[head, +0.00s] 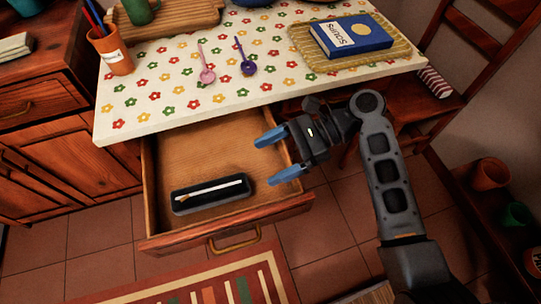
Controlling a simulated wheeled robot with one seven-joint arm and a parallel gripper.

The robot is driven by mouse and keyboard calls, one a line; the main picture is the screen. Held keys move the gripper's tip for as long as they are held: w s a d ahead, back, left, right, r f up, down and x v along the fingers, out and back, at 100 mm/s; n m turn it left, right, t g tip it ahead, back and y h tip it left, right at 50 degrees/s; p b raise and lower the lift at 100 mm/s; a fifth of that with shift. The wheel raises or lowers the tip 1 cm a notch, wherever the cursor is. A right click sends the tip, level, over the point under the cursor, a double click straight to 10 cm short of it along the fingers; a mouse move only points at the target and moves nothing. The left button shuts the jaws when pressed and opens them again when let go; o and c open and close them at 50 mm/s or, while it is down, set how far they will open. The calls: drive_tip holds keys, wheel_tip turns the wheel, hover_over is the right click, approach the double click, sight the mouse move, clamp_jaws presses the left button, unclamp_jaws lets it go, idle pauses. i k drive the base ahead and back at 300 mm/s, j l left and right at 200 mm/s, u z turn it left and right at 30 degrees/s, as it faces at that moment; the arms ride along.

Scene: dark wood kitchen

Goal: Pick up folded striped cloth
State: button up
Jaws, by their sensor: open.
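The folded striped cloth (434,82), red and white, lies on the seat of the wooden chair at the right, just beyond the table's right edge. My gripper (279,155) is open, with its blue fingertips pointing left. Nothing shows between the fingers. It is in front of the table and over the right side of the open drawer, well to the left of the cloth and nearer to me. The cloth is clear of my arm in this view.
The table (185,82) has a flowered cloth, two spoons and a blue book (350,36) on a woven tray. The open drawer (280,199) holds a dark case (183,207) with a brush. The wooden chair (408,104) stands right; a low shelf with pots (490,174) is at the far right.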

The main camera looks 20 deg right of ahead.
sight(428, 76)
drive_tip(key=z, duration=1.25)
drive_tip(key=i+u, duration=0.25)
drive_tip(key=i, duration=0.6)
drive_tip(key=i+u, duration=0.3)
drive_tip(key=i, duration=0.6)
